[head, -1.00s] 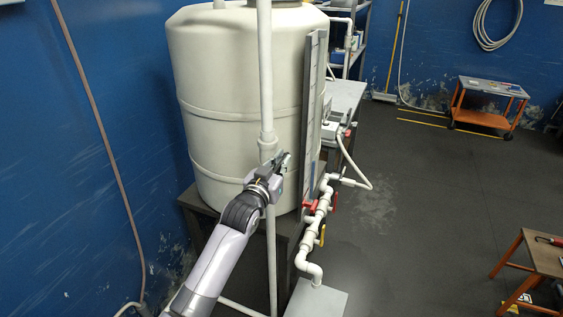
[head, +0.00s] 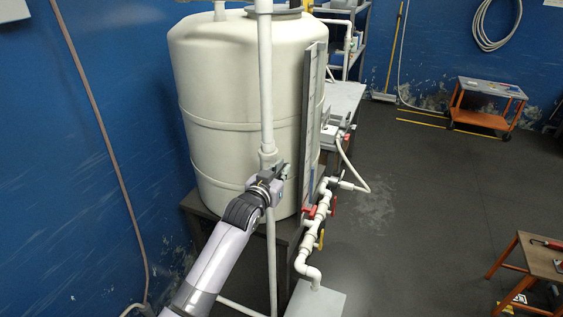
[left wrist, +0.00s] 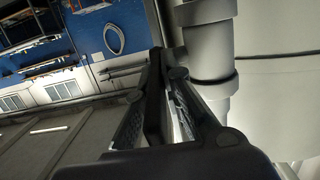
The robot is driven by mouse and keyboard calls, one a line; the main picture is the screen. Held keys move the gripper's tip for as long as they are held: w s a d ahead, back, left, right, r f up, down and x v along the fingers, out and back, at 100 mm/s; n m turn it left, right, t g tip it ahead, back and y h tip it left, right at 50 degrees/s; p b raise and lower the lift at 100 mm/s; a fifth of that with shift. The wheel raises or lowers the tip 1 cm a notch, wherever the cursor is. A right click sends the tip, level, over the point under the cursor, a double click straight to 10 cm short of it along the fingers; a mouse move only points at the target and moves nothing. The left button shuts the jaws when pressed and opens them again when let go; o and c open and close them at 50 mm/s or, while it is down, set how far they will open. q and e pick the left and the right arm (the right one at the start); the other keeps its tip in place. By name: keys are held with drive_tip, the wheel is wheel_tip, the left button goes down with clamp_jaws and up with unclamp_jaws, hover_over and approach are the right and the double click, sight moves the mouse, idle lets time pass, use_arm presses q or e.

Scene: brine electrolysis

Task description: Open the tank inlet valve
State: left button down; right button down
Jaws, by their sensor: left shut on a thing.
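The large cream tank (head: 235,105) stands on a dark stand. A white vertical inlet pipe (head: 266,80) runs down in front of it, with a thicker valve fitting (head: 267,155) at mid height. My left gripper (head: 283,170) is at this fitting, on its right side. Its dark fingers (left wrist: 160,105) are shut on a thin part, which I take as the valve handle; the fingers mostly hide it. In the left wrist view the pipe fitting (left wrist: 208,45) rises just right of the fingers. How far the handle is turned cannot be told. My right gripper is out of view.
A level gauge board (head: 311,120) stands upright close right of the gripper. Lower white piping with red and yellow handles (head: 322,235) runs at the tank's right. A blue wall (head: 75,150) is at left. Open floor lies right, with an orange cart (head: 487,105).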

use_arm(q)
drive_tip(key=g+p, duration=0.1)
drive_tip(key=p, duration=0.1)
drive_tip(key=r+g+p, duration=0.1)
drive_tip(key=p, duration=0.1)
drive_tip(key=g+y+p, duration=0.1)
drive_tip(key=p, duration=0.1)
drive_tip(key=shift+w+d+r+p, duration=0.15)
drive_tip(key=shift+w+r+p, duration=0.1)
drive_tip(key=shift+p, duration=0.05)
drive_tip(key=shift+w+g+p, duration=0.15)
drive_tip(key=shift+g+p, duration=0.35)
drive_tip(key=shift+g, duration=0.1)
drive_tip(key=shift+f+g+y, duration=0.1)
drive_tip(key=shift+g+y, duration=0.2)
drive_tip(key=shift+g, duration=0.2)
drive_tip(key=c, duration=2)
unclamp_jaws()
drive_tip(key=shift+w, duration=0.1)
drive_tip(key=v, duration=1.2)
